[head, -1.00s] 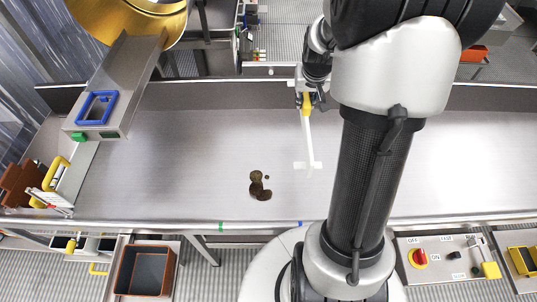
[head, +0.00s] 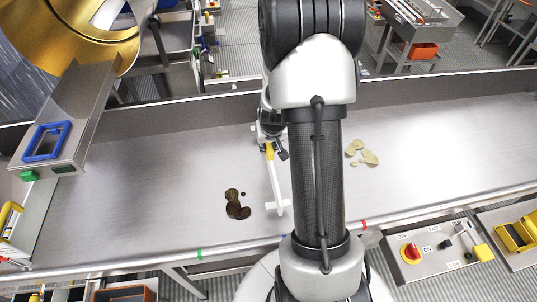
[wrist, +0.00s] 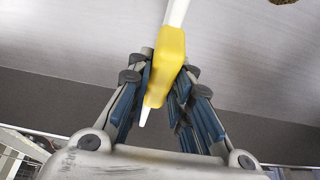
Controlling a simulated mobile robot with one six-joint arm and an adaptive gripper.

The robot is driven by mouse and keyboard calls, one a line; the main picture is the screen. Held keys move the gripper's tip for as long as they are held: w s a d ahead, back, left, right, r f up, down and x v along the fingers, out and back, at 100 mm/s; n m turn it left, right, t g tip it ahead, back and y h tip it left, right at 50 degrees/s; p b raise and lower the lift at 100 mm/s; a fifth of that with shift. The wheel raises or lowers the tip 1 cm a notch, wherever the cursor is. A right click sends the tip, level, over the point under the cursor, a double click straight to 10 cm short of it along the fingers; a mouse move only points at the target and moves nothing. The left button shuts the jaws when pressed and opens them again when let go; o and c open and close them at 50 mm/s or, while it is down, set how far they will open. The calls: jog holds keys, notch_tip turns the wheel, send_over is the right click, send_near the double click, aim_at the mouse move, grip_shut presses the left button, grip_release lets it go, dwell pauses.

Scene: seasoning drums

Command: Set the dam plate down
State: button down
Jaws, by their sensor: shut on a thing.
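My gripper (head: 269,143) is shut on the yellow handle of a long white tool (head: 277,185) with a short crosspiece at its far end. I cannot tell whether this tool is the dam plate. It hangs over the steel trough (head: 130,172); whether its end touches the steel is unclear. In the wrist view the fingers (wrist: 164,66) close on the yellow handle (wrist: 167,62), and a white tip sticks out behind it. A dark brown clump (head: 238,211) lies on the trough just left of the tool's end. My arm hides part of the trough.
Pale beige clumps (head: 369,157) lie right of my arm. A blue-framed steel chute (head: 46,141) hangs at upper left under a golden drum (head: 65,35). A control box (head: 436,250) stands in front. Bare trough lies to both sides. Green and red marks sit on the front edge.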

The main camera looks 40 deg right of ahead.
jog(key=shift+f+b, duration=1.4)
jog(key=shift+f, duration=0.55)
jog(key=shift+f, duration=0.15)
jog(key=c, duration=1.4)
grip_release()
jog(key=shift+c, duration=0.2)
